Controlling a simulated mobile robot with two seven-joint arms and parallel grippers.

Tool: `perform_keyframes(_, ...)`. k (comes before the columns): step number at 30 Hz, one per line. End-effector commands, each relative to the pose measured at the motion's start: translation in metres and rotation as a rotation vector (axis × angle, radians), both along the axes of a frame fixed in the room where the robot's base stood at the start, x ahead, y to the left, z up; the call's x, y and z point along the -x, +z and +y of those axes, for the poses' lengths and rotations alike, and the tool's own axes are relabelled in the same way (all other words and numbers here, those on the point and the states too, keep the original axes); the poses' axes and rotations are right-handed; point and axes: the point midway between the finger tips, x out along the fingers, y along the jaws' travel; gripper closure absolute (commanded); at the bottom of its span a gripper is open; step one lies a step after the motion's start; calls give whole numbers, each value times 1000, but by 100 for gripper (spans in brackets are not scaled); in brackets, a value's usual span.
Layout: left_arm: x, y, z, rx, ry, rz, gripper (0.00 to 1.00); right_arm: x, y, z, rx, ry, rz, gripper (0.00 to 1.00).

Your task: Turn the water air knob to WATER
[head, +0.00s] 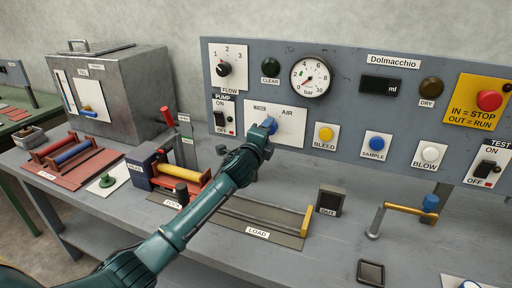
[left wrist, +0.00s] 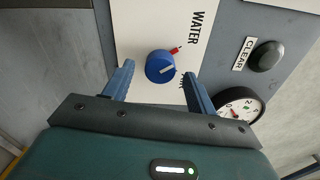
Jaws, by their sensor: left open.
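The water/air knob (left wrist: 160,67) is round and blue, with a pale line on its face and a small red pointer at its edge, on a white plate (left wrist: 140,20). In the left wrist view the red pointer leans to the upper right, on the side towards the WATER label (left wrist: 197,28); the AIR label is mostly hidden behind a finger. My left gripper (left wrist: 158,76) is open, its blue fingers on either side of the knob with gaps visible; I cannot tell whether they touch it. In the head view the gripper (head: 266,130) covers much of the knob. My right gripper is not in view.
The pump switch (head: 220,119) is left of the plate and the yellow BLEED button (head: 326,134) is right of it.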

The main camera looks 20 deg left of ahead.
Motion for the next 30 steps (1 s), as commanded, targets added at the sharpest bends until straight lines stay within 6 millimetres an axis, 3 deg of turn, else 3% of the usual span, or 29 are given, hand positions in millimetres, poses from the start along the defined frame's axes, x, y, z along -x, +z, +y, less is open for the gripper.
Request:
perform_keyframes(16, 98, -2, 3, 1, -1, 2, 43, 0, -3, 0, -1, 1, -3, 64)
perform_keyframes(21, 111, -1, 4, 2, 0, 1, 43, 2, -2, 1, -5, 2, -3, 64)
perform_keyframes(30, 114, 0, 4, 1, 0, 1, 43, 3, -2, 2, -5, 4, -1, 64)
